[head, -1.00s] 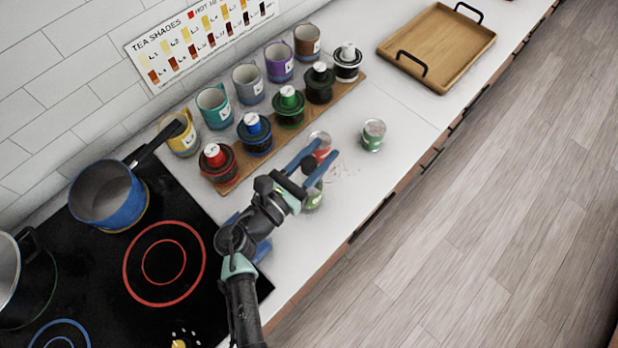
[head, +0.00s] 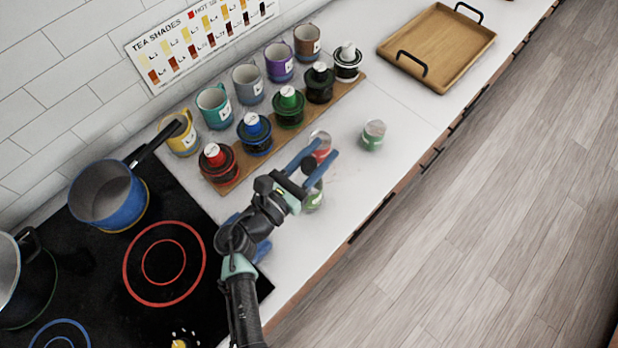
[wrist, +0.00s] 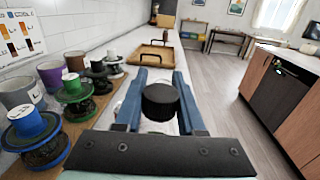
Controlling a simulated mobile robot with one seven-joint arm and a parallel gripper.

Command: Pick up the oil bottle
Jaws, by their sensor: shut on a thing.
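My gripper (head: 326,150) is over the counter, just right of the cooktop. In the wrist view its two blue fingers (wrist: 158,90) stand on either side of a thing with a round black cap (wrist: 160,100), and the gripper is shut on it. This looks like the oil bottle; a pale part shows under the cap, and the rest of its body is hidden. In the head view only a dark part (head: 308,168) shows between the fingers. I cannot tell whether it touches the counter.
Another can (head: 373,135) stands farther right. Lidded jars and mugs line a wooden board (head: 234,184). A wooden tray (head: 440,45) lies beyond. A blue pot (head: 108,196) is on the cooktop.

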